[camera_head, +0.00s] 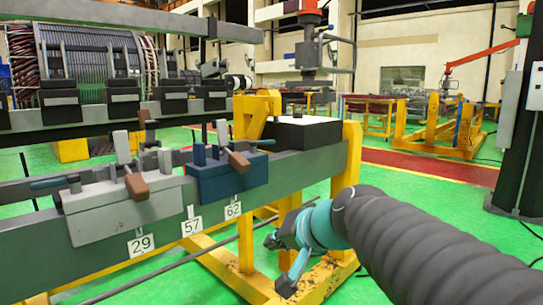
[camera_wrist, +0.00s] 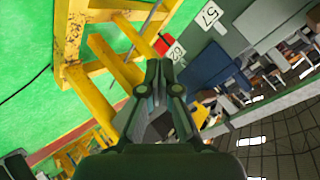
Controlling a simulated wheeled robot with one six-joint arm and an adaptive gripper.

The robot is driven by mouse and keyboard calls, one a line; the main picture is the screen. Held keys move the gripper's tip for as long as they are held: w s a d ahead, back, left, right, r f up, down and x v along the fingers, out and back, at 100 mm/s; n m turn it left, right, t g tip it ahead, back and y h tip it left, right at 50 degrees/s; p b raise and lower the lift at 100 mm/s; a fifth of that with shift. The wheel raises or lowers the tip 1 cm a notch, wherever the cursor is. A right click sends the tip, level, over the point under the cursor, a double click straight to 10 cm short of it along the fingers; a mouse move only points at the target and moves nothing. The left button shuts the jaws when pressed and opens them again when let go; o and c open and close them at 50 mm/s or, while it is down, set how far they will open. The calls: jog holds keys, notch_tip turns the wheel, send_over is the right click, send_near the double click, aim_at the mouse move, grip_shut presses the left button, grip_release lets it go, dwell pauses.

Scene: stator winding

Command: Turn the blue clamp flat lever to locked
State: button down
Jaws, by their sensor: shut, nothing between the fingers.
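The blue clamp (camera_head: 228,178) sits on the grey rail above labels 57 and 62. A brown-handled lever (camera_head: 238,160) stands at its front, and a thin teal-ended lever (camera_head: 262,142) lies at its top right. I cannot tell which is the flat lever or whether it is locked. In the wrist view, which is tilted, the blue clamp (camera_wrist: 208,72) lies right of my gripper (camera_wrist: 160,68). My gripper's fingers are together, empty and apart from the clamp.
A grey clamp (camera_head: 122,207) with similar levers sits left on the same rail (camera_head: 310,165), above label 29. A yellow frame (camera_head: 347,160) with a black block (camera_head: 305,132) stands at the rail's right end.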

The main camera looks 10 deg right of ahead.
jog(key=w+d+r+m+t+b, duration=0.1)
jog(key=w+r+m+t+b, duration=0.15)
jog(key=w, duration=0.45)
jog(key=w+d+r+m+t+b, duration=0.1)
jog(key=w+d+r+m+t, duration=0.1)
jog(key=w+r+m, duration=0.3)
jog(key=m+t+h+b, duration=0.1)
jog(key=m+t+b, duration=0.1)
jog(key=m+t, duration=0.1)
send_near(270, 143)
jog(key=p+x, duration=0.3)
jog(key=x, duration=0.4)
jog(key=shift+w+d+p, duration=0.1)
jog(key=shift+w+p, duration=0.05)
jog(key=shift+p, duration=0.15)
